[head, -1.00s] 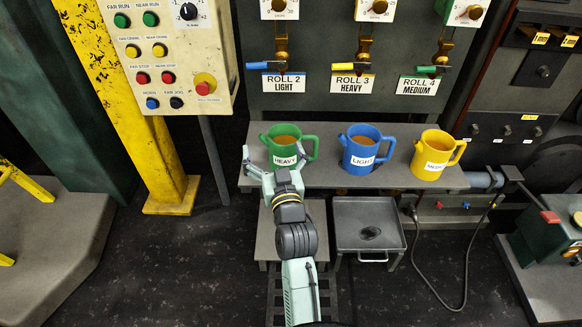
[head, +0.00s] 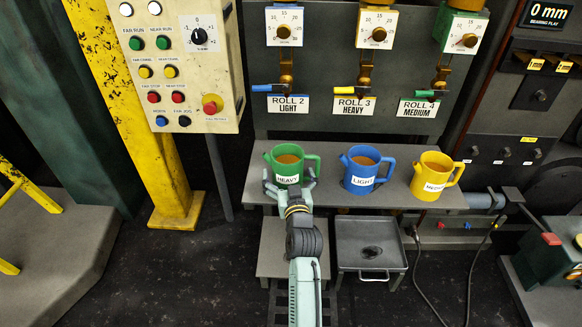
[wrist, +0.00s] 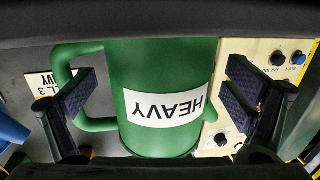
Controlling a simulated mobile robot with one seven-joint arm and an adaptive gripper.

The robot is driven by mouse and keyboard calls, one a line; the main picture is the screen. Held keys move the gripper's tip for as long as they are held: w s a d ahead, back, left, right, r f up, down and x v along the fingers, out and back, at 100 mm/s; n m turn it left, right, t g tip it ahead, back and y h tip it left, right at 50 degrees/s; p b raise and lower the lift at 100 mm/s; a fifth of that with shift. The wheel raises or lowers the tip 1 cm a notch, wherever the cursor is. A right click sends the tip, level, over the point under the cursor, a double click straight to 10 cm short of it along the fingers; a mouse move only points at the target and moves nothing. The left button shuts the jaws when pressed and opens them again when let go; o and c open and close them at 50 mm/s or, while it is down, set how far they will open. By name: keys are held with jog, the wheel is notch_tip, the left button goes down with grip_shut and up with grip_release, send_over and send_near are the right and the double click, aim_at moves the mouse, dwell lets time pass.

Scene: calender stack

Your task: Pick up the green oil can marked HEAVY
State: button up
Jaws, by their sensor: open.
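The green oil can (head: 288,158) with the white HEAVY label stands upright at the left end of the grey shelf (head: 330,194). Its handle is on the right in the head view. My gripper (head: 289,190) is at the front of the can, low on its body. In the wrist view the can (wrist: 160,75) fills the middle, its label upside down. The open fingers (wrist: 160,105) stand on either side of it, with a gap showing on the right. The handle lies by the left finger. Contact cannot be made out.
A blue can (head: 361,170) marked LIGHT and a yellow can (head: 433,176) stand to the right on the shelf. Valves with coloured levers are above. A button panel (head: 175,70) is at the upper left. A grey tray (head: 368,245) sits below the shelf.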

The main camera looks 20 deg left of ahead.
jog(key=shift+x, duration=0.8)
jog(key=shift+c, duration=0.3)
jog(key=c, duration=1.7)
jog(key=shift+r, duration=0.15)
jog(key=shift+c, duration=0.3)
